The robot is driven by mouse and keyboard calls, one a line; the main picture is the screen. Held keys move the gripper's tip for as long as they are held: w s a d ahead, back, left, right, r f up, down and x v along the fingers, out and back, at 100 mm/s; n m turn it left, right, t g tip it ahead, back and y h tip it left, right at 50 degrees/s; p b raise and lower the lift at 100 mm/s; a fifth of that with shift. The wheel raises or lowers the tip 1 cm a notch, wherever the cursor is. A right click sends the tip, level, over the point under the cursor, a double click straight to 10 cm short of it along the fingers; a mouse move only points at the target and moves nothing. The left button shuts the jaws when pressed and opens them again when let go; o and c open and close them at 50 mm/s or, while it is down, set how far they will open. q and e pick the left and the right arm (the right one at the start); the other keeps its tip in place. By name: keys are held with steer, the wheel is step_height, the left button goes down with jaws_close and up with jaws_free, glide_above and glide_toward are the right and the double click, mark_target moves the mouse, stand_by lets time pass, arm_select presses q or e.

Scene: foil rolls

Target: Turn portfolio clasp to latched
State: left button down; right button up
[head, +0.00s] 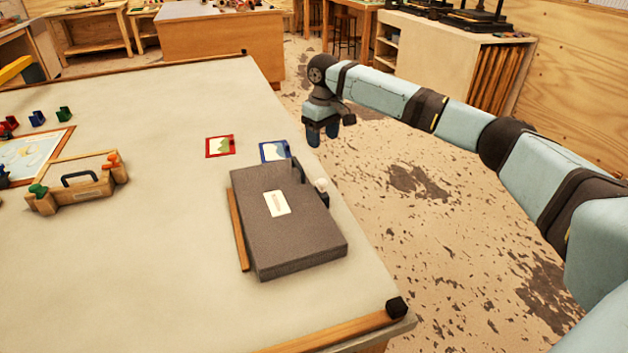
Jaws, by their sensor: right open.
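The dark grey portfolio case (300,237) lies flat near the right edge of the table, with a pale label (277,203) on its top. A small knob with a whitish top (321,185), perhaps the clasp, stands at its right side near the far corner. Its turned position is too small to tell. My right gripper (323,136) is open and empty, with blue fingertips pointing down. It appears beyond the case's far end, past the table's right edge, apart from the case and knob. My left gripper is not in view.
A wooden strip (238,230) runs along the case's left side. A red-bordered card (220,146) and a blue-bordered card (273,151) lie beyond the case. A wooden caddy (78,187) with green and orange knobs stands left. The table (165,270) between is clear.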

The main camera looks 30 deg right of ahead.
mark_target(322, 181)
arm_select(q)
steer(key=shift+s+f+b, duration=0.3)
steer(key=shift+b, duration=0.4)
arm_select(e)
steer(key=f, duration=1.3)
steer(key=shift+s+f, duration=0.2)
steer(key=shift+f, duration=0.05)
steer(key=shift+c, duration=0.5)
